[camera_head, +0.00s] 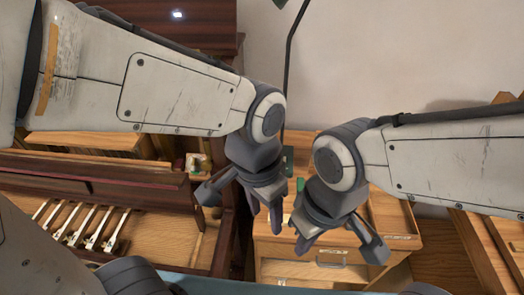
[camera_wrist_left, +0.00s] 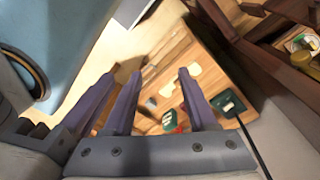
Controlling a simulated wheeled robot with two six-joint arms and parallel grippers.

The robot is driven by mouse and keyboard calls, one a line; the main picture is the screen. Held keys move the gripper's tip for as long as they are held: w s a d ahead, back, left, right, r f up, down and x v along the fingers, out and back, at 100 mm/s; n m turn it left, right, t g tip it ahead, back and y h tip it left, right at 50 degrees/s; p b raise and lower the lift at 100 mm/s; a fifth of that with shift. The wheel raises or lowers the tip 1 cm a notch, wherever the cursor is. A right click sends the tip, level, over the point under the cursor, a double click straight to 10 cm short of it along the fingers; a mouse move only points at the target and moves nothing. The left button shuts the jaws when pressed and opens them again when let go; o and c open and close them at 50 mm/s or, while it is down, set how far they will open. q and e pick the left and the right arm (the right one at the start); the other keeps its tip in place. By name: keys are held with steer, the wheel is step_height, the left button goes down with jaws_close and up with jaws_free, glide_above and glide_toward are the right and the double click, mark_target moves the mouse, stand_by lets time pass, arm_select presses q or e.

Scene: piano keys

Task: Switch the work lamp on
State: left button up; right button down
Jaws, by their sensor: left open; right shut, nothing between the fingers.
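The work lamp's thin dark pole (camera_head: 287,85) rises behind the wooden cabinet in the head view. A bit of green, perhaps its shade, shows at the top edge. A dark green block (camera_head: 288,160) at the pole's foot looks like the lamp base; a dark green block also shows in the left wrist view (camera_wrist_left: 228,103). I cannot make out the switch. My left gripper (camera_head: 265,209) is open above the cabinet's left side, in front of the base and apart from it. My right gripper (camera_head: 300,236) is shut and empty above the cabinet, just right of the left one.
The wooden cabinet (camera_head: 330,272) has a drawer front with a handle. Several small items lie on its top, partly hidden by my arms. A dark wooden piano (camera_head: 90,170) with exposed keys (camera_head: 85,228) stands at left. Wooden furniture (camera_head: 490,245) stands at right.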

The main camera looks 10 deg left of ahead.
arm_select(q)
steer(key=w+d+f+m+b, duration=0.1)
steer(key=w+d+f+m, duration=0.1)
steer(key=w, duration=0.8)
steer(key=w+d+f+m+b, duration=0.1)
steer(key=w+f+m, duration=0.1)
steer(key=w, duration=0.7)
steer(key=w+d+f+m+b, duration=0.2)
steer(key=w+f+m, duration=0.1)
steer(key=w, duration=0.7)
steer(key=w+a+f+m+y, duration=0.1)
steer(key=w+a+f+m, duration=0.25)
steer(key=w+f, duration=0.45)
steer(key=shift+n, duration=0.45)
steer(key=f, duration=0.9)
steer(key=shift+w, duration=0.3)
